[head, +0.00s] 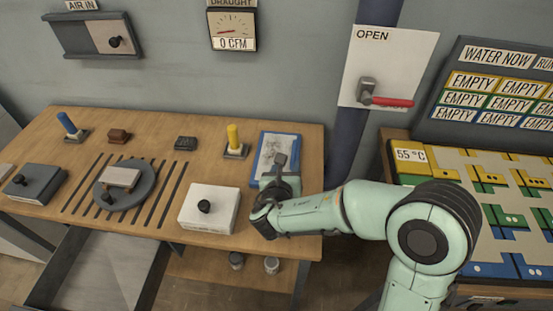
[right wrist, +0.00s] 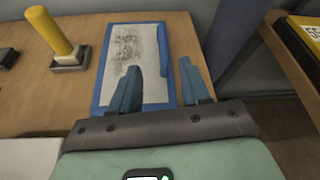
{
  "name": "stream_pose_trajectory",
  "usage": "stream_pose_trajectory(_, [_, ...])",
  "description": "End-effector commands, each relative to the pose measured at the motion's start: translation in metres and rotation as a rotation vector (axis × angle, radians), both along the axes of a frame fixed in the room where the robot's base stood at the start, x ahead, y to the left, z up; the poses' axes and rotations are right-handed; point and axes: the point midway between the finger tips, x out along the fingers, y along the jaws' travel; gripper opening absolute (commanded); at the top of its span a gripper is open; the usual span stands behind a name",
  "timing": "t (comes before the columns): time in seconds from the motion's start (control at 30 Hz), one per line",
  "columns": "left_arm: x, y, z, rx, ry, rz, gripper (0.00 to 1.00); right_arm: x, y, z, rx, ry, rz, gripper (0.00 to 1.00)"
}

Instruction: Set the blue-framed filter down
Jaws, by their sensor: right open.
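The blue-framed filter (head: 268,148) lies flat on the right end of the wooden table. Its white panel has a dark smudged patch, seen also in the right wrist view (right wrist: 125,45). My right gripper (head: 280,161) is over the near part of the filter and hides some of it. In the right wrist view its two blue fingers (right wrist: 159,66) are apart with nothing held. One finger shows over the white panel, the other to the right of the frame's right edge. I cannot tell whether either finger touches it. My left gripper is not in view.
A yellow-handled post (head: 234,137) stands left of the filter. A white block with a black knob (head: 209,208) sits at the table's front. A round grey plate (head: 124,185) lies over dark slots. A red lever (head: 392,102) is on the wall.

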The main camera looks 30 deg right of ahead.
Motion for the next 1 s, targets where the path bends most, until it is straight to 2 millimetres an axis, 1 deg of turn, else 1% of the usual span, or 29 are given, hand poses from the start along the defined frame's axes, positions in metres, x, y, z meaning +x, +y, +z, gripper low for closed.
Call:
stream_pose_trajectory(0.03, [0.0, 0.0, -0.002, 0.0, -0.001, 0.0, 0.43, 0.007, -0.008, -0.006, 0.0, 0.003, -0.005, 0.47])
stream_pose_trajectory(0.2, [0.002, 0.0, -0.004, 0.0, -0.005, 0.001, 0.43, 0.027, -0.028, -0.017, 0.0, 0.003, -0.004, 0.47])
stream_pose_trajectory(0.47, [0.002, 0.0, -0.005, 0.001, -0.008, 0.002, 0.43, 0.04, -0.042, -0.025, -0.001, 0.002, -0.003, 0.47])
stream_pose_trajectory(0.7, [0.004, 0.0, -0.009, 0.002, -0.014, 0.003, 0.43, 0.058, -0.066, -0.043, 0.0, 0.004, -0.004, 0.47])
stream_pose_trajectory(0.83, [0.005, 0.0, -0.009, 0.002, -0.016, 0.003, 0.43, 0.065, -0.073, -0.046, 0.0, 0.003, -0.002, 0.47])
stream_pose_trajectory(1.0, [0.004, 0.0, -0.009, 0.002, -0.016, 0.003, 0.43, 0.066, -0.074, -0.046, 0.001, 0.003, -0.001, 0.47])
